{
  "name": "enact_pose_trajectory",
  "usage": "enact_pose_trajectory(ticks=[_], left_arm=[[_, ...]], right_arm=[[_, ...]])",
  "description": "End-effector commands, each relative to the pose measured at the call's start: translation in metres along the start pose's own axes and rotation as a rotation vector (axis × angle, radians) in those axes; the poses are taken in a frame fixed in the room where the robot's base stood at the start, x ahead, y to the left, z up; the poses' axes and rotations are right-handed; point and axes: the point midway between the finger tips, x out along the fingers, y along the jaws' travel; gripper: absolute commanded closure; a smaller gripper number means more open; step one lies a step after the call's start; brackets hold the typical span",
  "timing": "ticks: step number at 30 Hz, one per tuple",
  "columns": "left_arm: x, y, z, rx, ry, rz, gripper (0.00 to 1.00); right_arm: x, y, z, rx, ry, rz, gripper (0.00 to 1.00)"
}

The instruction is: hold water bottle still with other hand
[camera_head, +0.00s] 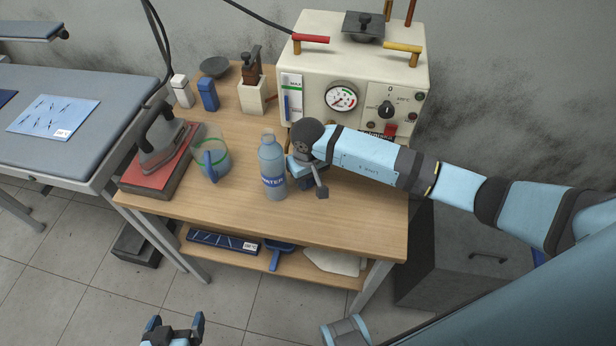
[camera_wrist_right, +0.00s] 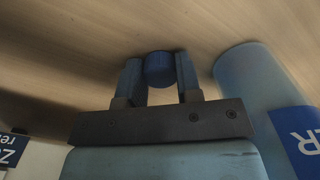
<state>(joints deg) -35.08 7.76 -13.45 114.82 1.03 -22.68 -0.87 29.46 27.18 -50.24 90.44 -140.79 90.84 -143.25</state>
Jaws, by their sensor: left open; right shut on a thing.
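The water bottle (camera_head: 271,172) stands upright on the wooden table near its front edge. It is pale blue with a dark blue label, and it also shows in the right wrist view (camera_wrist_right: 245,85). My right gripper (camera_wrist_right: 158,70) is just right of the bottle, low over the table, apart from its body. It is shut on a small dark blue cylinder (camera_wrist_right: 159,69) that looks like a bottle cap; the head view hides it behind the gripper. My left gripper (camera_head: 175,322) is open and empty, low in front of the table and well away from the bottle.
A jug (camera_head: 212,160) with a blue handle stands left of the bottle, with an iron (camera_head: 161,140) on a red pad further left. A cream machine (camera_head: 315,72) with a gauge fills the back right. The table front (camera_head: 235,210) is clear.

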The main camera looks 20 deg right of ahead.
Motion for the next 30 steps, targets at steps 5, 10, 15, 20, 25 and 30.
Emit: enact_pose_trajectory(ticks=[5, 10, 15, 20, 25, 30], left_arm=[[0.003, 0.0, 0.005, -0.003, -0.006, 0.001, 0.1], [0.002, 0.0, 0.004, -0.003, -0.008, 0.001, 0.1], [0.001, 0.0, 0.002, -0.003, -0.006, 0.001, 0.1], [0.0, 0.0, -0.001, 0.0, 0.004, 0.0, 0.1], [0.002, 0.0, 0.003, -0.003, 0.0, 0.0, 0.1], [0.004, 0.0, 0.007, -0.006, -0.01, 0.001, 0.1]], right_arm=[[0.004, 0.0, 0.0, -0.001, 0.0, 0.0, 0.63], [0.003, 0.0, 0.0, 0.0, 0.0, 0.0, 0.42], [0.002, 0.0, 0.0, 0.0, 0.0, -0.001, 0.42], [-0.009, 0.0, -0.001, -0.001, 0.004, 0.0, 0.42], [-0.044, 0.001, -0.002, -0.002, 0.007, 0.001, 0.42], [-0.081, 0.001, -0.001, -0.001, 0.005, 0.001, 0.42]])
